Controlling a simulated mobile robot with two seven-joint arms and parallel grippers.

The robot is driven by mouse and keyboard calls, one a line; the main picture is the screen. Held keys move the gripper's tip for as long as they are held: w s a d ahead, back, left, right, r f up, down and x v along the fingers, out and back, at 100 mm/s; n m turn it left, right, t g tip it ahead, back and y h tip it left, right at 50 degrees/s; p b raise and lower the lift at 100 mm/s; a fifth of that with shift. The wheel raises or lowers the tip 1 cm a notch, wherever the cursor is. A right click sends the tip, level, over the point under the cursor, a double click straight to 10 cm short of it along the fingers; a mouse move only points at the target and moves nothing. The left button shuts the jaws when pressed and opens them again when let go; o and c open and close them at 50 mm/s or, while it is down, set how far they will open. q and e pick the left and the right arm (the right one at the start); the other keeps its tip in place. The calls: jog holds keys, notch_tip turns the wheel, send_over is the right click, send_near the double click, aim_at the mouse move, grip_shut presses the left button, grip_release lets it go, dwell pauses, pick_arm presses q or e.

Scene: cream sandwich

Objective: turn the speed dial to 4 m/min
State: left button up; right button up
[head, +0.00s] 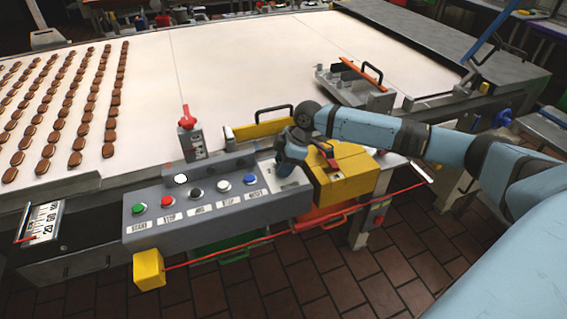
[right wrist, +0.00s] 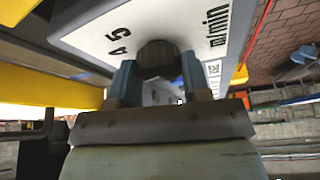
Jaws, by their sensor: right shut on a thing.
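The speed dial is a dark round knob (right wrist: 156,53) on a pale plate (right wrist: 95,28) in the right wrist view. The printed figures 4 and 5 stand to its left and "m/min" to its right. My right gripper (right wrist: 160,76) is shut on the knob, one finger on each side. In the head view my right gripper (head: 292,158) comes down on the plate (head: 291,182) at the right end of the grey control panel (head: 215,212) and hides the knob. I cannot see which figure the knob points to. My left gripper is not in view.
A row of coloured buttons (head: 195,193) runs along the panel. A yellow box (head: 345,178) stands close right of my gripper. A red cord (head: 300,231) runs along the front. Behind lies a white belt (head: 240,65) with rows of brown biscuits (head: 75,157).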

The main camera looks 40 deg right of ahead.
jog(key=shift+r+m+p, duration=0.2)
jog(key=shift+m+p, duration=0.3)
jog(key=shift+p, duration=0.55)
jog(key=m+t+h+p, duration=0.1)
jog(key=m+p, duration=0.1)
jog(key=p, duration=0.2)
jog(key=m+p, duration=0.3)
jog(key=p, duration=0.1)
jog(key=shift+s+a+m+t+h+p, duration=0.1)
jog(key=shift+m+t+h+p, duration=0.2)
jog(key=shift+t+h, duration=0.1)
jog(key=shift+m+p, duration=0.4)
jog(key=shift+p, duration=0.1)
jog(key=shift+f, duration=0.15)
jog(key=shift+m+p, duration=0.3)
jog(key=o, duration=0.9)
jog(key=v, duration=0.7)
jog(key=b+v, duration=0.1)
jog(key=v, duration=0.5)
jog(key=shift+s+a+r, duration=0.15)
jog(key=shift+s+r, duration=0.15)
